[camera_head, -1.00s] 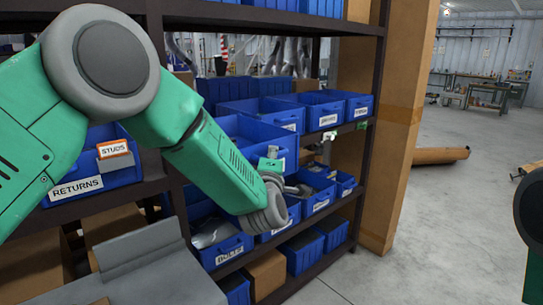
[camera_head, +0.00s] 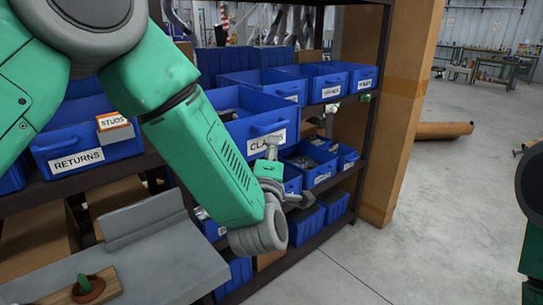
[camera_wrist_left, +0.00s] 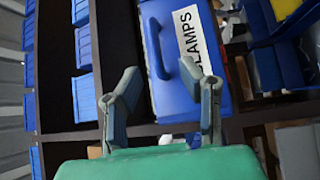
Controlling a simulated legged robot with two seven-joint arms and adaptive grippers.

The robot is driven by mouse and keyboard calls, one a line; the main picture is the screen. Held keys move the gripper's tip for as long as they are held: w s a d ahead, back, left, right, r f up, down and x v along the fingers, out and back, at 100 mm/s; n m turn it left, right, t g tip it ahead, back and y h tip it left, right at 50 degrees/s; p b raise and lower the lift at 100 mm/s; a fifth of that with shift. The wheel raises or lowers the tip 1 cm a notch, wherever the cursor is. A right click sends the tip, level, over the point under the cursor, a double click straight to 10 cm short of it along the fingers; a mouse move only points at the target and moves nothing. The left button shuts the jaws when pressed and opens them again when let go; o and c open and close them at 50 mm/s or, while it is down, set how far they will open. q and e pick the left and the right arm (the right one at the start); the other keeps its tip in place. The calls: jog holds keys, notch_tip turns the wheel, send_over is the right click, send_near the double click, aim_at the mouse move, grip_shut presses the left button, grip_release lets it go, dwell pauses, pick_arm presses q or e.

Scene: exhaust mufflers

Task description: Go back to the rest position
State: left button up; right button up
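My left arm reaches in from the left in the head view, in front of the shelf. Its gripper (camera_head: 271,150) points up at the shelf, by the blue bin labelled CLAMPS (camera_head: 232,130). In the left wrist view, the two fingers of this gripper (camera_wrist_left: 163,80) stand apart with nothing held between them. The CLAMPS bin (camera_wrist_left: 172,95) with its blue handle shows just beyond the fingers; I cannot tell whether they touch it. My right arm shows only partly at the right edge of the head view, and its gripper is out of view.
The dark shelf (camera_head: 375,120) holds several blue bins, among them the RETURNS bin (camera_head: 125,148) with a STUDS card. A grey sloped surface (camera_head: 165,265) lies below the left arm, with a wooden piece (camera_head: 98,290) on it. The floor (camera_head: 440,220) to the right is mostly clear.

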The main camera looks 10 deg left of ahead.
pick_arm(q)
jog(key=shift+s+d+f, duration=0.15)
jog(key=shift+s, duration=0.45)
jog(key=s+a+f+m+g+h, duration=0.1)
jog(key=s+a+f+m+g, duration=0.2)
jog(key=f, duration=0.6)
jog(key=s+a+f+m+g+h, duration=0.1)
jog(key=s+f+m+g, duration=0.3)
jog(key=f, duration=0.5)
jog(key=s+a+f+m+g+h, duration=0.1)
jog(key=s+a+f+m+g, duration=0.2)
jog(key=s+f, duration=0.4)
jog(key=s+a+f+m+g, duration=0.2)
jog(key=s+a+f+g, duration=0.1)
jog(key=s, duration=0.5)
jog(key=s+a+f+m+g, duration=0.2)
jog(key=s+f, duration=0.3)
jog(key=s, duration=0.3)
jog(key=s+a+f+m+g+y, duration=0.1)
jog(key=s+a+f+m+g, duration=0.2)
jog(key=s, duration=0.6)
notch_tip(320, 180, down, 2)
jog(key=shift+a+f+m+g+b, duration=0.1)
jog(key=shift+a+m+g+b, duration=0.2)
jog(key=shift+a+m+b, duration=0.25)
jog(key=shift+w+a, duration=0.1)
